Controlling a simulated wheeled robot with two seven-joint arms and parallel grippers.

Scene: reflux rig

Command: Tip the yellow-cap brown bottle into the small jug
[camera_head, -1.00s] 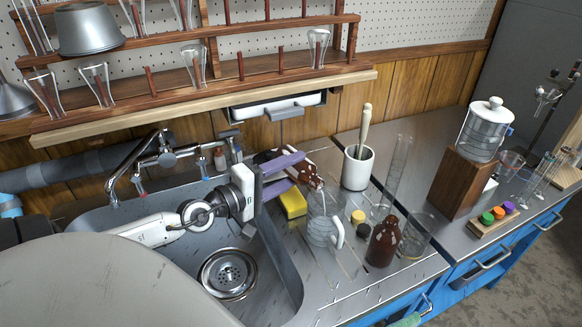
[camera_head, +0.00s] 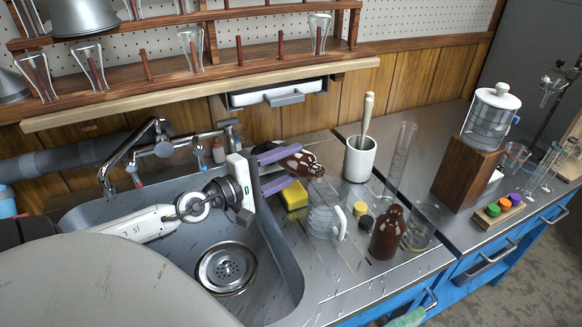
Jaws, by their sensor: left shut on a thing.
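My left gripper (camera_head: 301,166), with purple fingers, is shut on a brown glass bottle (camera_head: 302,163). The bottle is uncapped and lies tilted near level. I cannot make out any stream or the liquid level in the jug. A yellow cap (camera_head: 360,208) and a black cap (camera_head: 366,222) lie right of the jug. My right gripper is not in view.
A second brown bottle (camera_head: 387,236) stands uncapped beside a beaker (camera_head: 421,228). A tall cylinder (camera_head: 399,160) and a white cup (camera_head: 359,160) stand behind. A yellow sponge (camera_head: 294,196) is left of the jug. The sink (camera_head: 275,262) lies below my arm.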

